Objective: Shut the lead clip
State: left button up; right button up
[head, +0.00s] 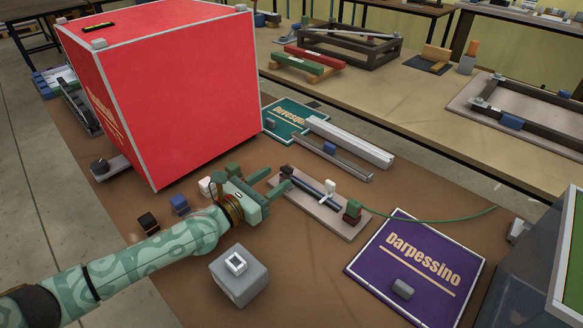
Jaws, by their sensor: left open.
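My left gripper (271,184) reaches in from the left, its two green fingers apart and empty. Its fingertips are at the left end of a beige board (352,232) lying on the brown table. The board carries a dark rod (312,190), a small white upright piece (330,187) and a red and green block (352,210). A green lead (440,213) runs from this block to the right. Which of these pieces is the lead clip, and whether it is open, I cannot tell. My right gripper is out of view.
A large red lightbox (180,90) stands behind my left arm. A purple "Darpessino" panel (365,262) lies at right, with a grey block (402,289) on it. A grey cube (240,285) stands in front of my gripper. Metal rails (350,142) lie beyond the board.

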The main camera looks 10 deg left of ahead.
aim_at(291, 167)
pick_arm(q)
jog(key=b+x, duration=0.1)
jog(key=x, duration=0.5)
jog(key=shift+f, duration=0.15)
jog(key=shift+w+d, duration=0.2)
jog(key=shift+w, duration=0.15)
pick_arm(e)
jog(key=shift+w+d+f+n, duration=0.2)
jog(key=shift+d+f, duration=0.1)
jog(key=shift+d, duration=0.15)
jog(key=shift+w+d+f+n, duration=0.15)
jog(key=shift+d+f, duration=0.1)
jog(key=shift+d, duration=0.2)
